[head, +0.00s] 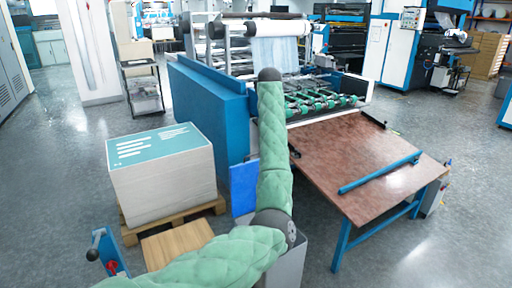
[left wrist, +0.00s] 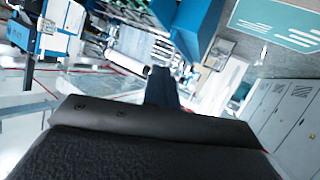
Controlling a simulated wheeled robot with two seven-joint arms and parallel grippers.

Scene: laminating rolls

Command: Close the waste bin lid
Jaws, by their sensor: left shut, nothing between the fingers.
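A grey box-shaped bin (head: 291,262) shows at the bottom centre of the head view, partly behind my left arm. It may be the waste bin; its top and any lid are hidden by the arm. My left arm comes in from the bottom left, bends over this bin and reaches up and away. In the head view the arm ends in a dark tip, and the fingers cannot be made out. In the left wrist view my left gripper (left wrist: 161,88) shows as a dark, narrow shape, shut and empty. No bin shows there. My right gripper is not in view.
A stack of printed sheets (head: 160,180) stands on a wooden pallet (head: 172,225) at left. The blue laminating machine (head: 208,110) is behind my forearm. A brown-topped table (head: 365,165) with a blue bar stands at right. Grey floor is open at far left.

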